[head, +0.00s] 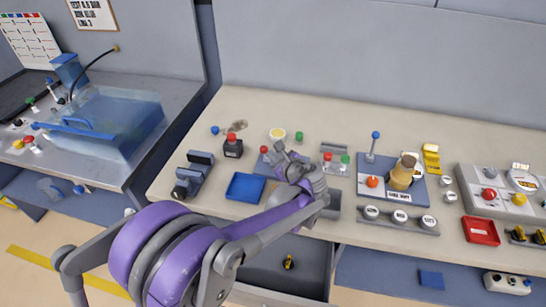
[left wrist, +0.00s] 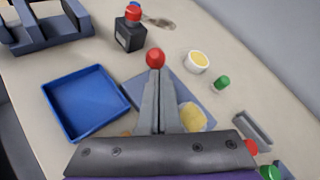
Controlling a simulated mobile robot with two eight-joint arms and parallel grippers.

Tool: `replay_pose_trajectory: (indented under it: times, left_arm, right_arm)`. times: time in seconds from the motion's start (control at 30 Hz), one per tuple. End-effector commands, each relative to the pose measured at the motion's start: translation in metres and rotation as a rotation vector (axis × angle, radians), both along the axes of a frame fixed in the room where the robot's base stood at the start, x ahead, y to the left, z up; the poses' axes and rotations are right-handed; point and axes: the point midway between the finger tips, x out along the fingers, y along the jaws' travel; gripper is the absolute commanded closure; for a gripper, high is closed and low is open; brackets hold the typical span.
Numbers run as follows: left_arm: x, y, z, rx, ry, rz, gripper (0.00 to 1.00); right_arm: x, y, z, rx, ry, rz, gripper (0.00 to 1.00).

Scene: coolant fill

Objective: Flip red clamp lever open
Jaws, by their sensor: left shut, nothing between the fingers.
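A red ball-shaped knob (head: 264,149), which looks like the end of the red clamp lever, stands over a blue-grey plate. The knob also shows in the left wrist view (left wrist: 155,57), just beyond my fingertips. My left gripper (head: 278,146) is shut and empty, with its fingers together; it also shows in the left wrist view (left wrist: 155,76). The fingertips are very close to the knob; I cannot tell whether they touch it. The lever's shaft and base are hidden behind the fingers. A yellowish piece (left wrist: 193,117) on the plate is partly covered by them. My right gripper is not in view.
A blue tray (head: 245,187) lies left of the plate. A dark bottle with a red cap (head: 232,147), a white cup with yellow contents (head: 277,134) and a green knob (head: 299,136) stand close behind. Red and green knobs (head: 345,159) stand to the right.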

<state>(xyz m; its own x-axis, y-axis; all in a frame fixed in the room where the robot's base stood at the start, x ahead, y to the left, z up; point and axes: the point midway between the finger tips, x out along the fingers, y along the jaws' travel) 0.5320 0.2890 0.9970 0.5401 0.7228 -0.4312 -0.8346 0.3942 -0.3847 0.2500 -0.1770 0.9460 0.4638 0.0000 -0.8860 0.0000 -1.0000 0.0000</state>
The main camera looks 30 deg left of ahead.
Motion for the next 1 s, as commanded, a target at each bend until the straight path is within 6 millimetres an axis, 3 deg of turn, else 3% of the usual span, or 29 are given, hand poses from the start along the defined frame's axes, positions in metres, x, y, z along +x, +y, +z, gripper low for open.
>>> replay_pose_trajectory:
  times: [0.57,1.0]
  left_arm:
    - [0.009,0.003,0.008,-0.024,0.102,0.002,1.0]
    - [0.041,0.011,0.024,-0.102,0.42,0.003,1.0]
  right_arm:
    - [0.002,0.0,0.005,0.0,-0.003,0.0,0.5]
    - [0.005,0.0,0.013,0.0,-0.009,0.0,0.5]
